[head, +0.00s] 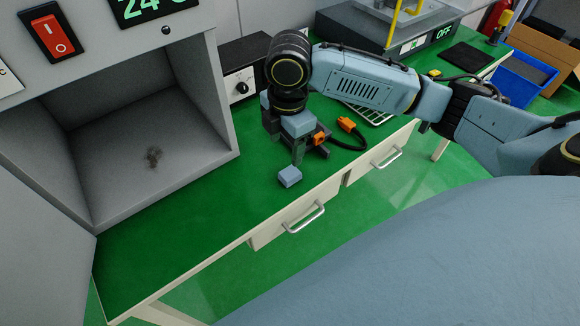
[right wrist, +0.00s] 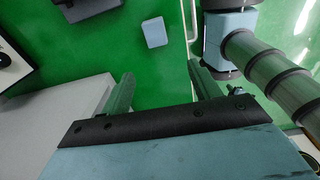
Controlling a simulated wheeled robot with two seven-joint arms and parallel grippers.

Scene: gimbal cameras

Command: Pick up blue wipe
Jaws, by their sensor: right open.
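The blue wipe (head: 289,176) is a small pale blue block lying on the green bench top near its front edge. It also shows in the right wrist view (right wrist: 155,32), beyond the fingers and apart from them. My right gripper (head: 311,154) is above the bench, just behind the wipe and close to it. In the right wrist view its two fingers (right wrist: 160,88) are spread wide with nothing between them. My left gripper is not in view.
A grey chamber (head: 180,110) with an open front and a dark stain inside stands at the left. A black box with a knob (head: 243,86) is behind my right gripper. Drawers with handles (head: 305,216) are below the bench edge. A blue bin (head: 522,80) is at the far right.

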